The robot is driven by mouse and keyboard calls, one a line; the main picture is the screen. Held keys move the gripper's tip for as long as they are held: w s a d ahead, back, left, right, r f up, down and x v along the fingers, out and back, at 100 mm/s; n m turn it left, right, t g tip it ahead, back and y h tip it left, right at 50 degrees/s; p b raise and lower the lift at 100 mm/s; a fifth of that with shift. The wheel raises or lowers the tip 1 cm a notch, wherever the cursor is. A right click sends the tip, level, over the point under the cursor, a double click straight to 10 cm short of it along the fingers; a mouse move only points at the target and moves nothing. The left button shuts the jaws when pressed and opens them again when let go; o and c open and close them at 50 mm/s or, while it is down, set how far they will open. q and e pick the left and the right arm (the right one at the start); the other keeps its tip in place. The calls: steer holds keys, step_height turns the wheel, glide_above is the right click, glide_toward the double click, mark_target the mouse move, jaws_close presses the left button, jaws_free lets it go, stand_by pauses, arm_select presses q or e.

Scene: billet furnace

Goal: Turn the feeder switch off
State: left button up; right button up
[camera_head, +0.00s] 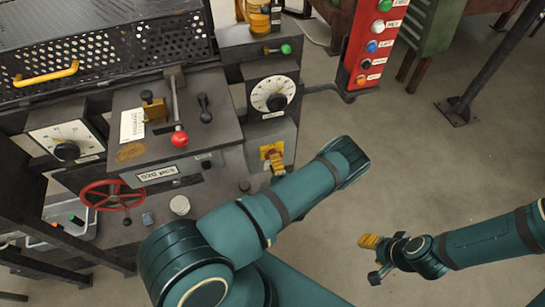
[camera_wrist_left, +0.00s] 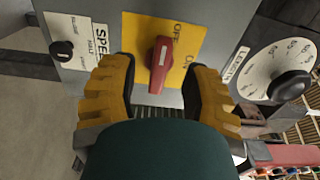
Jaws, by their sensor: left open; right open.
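The feeder switch is a red rotary knob (camera_wrist_left: 161,66) on a yellow plate (camera_wrist_left: 145,28) marked OFF and ON, on a grey box. In the left wrist view the knob stands nearly upright in the picture; I cannot tell its setting. In the head view the yellow plate (camera_head: 267,149) is partly hidden by my left gripper (camera_head: 278,166). In the left wrist view my left gripper (camera_wrist_left: 161,80) is open, with its yellow fingers on either side of the knob and visible gaps to it. My right gripper (camera_head: 372,258) is open and empty over the floor at right.
A dial (camera_head: 273,94) sits above the switch box. A lever with a red ball (camera_head: 179,139) and a red handwheel (camera_head: 112,195) are to the left. A red button panel (camera_head: 372,45) stands behind. The floor (camera_head: 420,160) at right is clear.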

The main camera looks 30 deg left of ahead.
arm_select(q)
steer(key=v, duration=0.9)
